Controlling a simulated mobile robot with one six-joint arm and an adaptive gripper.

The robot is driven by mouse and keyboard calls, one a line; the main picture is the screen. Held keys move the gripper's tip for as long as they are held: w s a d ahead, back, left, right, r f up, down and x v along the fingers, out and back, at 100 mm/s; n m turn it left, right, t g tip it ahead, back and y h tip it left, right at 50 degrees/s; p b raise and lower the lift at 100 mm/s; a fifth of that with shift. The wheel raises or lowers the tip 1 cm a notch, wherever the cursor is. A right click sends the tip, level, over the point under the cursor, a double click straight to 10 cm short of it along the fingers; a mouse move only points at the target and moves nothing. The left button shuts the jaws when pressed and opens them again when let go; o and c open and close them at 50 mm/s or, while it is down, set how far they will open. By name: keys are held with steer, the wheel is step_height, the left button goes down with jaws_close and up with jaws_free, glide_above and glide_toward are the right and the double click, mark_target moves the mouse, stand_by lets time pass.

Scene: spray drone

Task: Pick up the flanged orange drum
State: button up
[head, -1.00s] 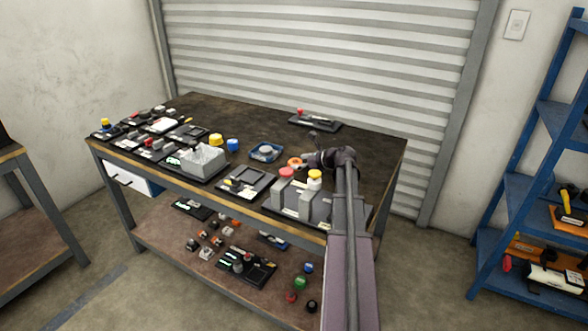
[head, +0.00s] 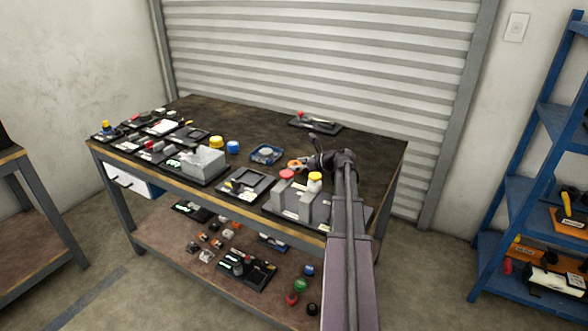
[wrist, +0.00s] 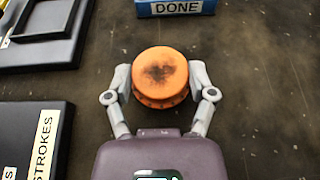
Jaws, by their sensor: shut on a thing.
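The flanged orange drum (wrist: 160,75) stands between the two fingers of my gripper (wrist: 161,88) in the wrist view. Its round top has a dark smudge, and a wider rim shows below. My gripper is shut on it, with one finger on each side. In the head view the orange drum (head: 295,165) is small, at the tip of my gripper (head: 303,164), low over or on the dark tabletop. I cannot tell whether its base touches the table.
A blue tray marked DONE (wrist: 175,8) lies just beyond the drum. Black trays stand at left in the wrist view, one labelled STROKES (wrist: 42,140). The tabletop behind is mostly clear.

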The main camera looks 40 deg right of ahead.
mark_target(298, 164)
steer(key=shift+r, duration=0.15)
step_height(298, 164, up, 4)
steer(key=p, duration=0.4)
steer(key=shift+f, duration=0.2)
steer(key=s+d, duration=0.1)
steer(key=s, duration=0.4)
steer(key=s+d, duration=0.1)
steer(key=s, duration=0.4)
steer(key=s+d+r+p, duration=0.1)
steer(key=s, duration=0.4)
steer(key=shift+s+d, duration=0.1)
steer(key=shift+s, duration=0.25)
steer(key=shift+r, duration=0.1)
steer(key=shift+w+r+p, duration=0.1)
steer(key=shift+r+p, duration=0.4)
steer(key=shift+p, duration=0.1)
step_height(298, 164, up, 33)
steer(key=p, duration=3.3)
steer(key=shift+w+r, duration=0.1)
steer(key=shift+w, duration=0.05)
